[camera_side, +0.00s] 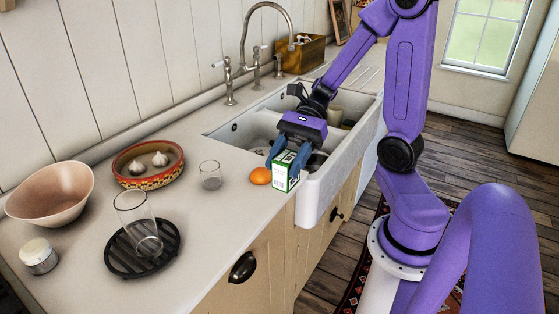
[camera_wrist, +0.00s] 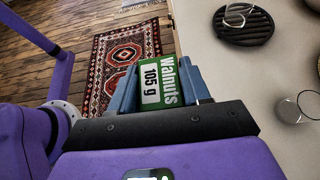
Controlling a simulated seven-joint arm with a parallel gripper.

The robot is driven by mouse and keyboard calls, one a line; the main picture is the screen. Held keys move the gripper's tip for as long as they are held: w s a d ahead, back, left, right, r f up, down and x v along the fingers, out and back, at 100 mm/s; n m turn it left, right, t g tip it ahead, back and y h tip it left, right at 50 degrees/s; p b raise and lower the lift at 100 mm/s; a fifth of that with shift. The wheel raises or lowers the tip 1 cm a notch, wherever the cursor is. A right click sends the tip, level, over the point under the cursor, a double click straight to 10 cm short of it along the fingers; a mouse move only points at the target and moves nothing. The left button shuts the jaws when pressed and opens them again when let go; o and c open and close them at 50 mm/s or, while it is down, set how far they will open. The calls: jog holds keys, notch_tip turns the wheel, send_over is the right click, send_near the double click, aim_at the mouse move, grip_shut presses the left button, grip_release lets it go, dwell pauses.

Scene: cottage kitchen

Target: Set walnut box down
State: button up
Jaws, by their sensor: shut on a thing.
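The walnut box (camera_side: 285,174) is a small green and white carton, upright at the counter's front edge beside the sink. In the wrist view the box (camera_wrist: 158,85) shows "Walnuts 105 g" between the blue fingers. My gripper (camera_side: 287,160) is shut on it from above, fingers on either side; in the wrist view my gripper (camera_wrist: 160,88) points along the counter edge. I cannot tell whether the box's bottom touches the counter.
An orange egg-like item (camera_side: 260,176) is close left of the box. A small glass (camera_side: 210,175), a patterned bowl (camera_side: 148,165) and a tall glass on a black trivet (camera_side: 170,252) stand further left. The sink (camera_side: 330,170) is right. Bare counter (camera_side: 225,225) lies in front.

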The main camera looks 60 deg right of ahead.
jog(key=shift+s+r, duration=0.15)
jog(key=shift+s, duration=0.15)
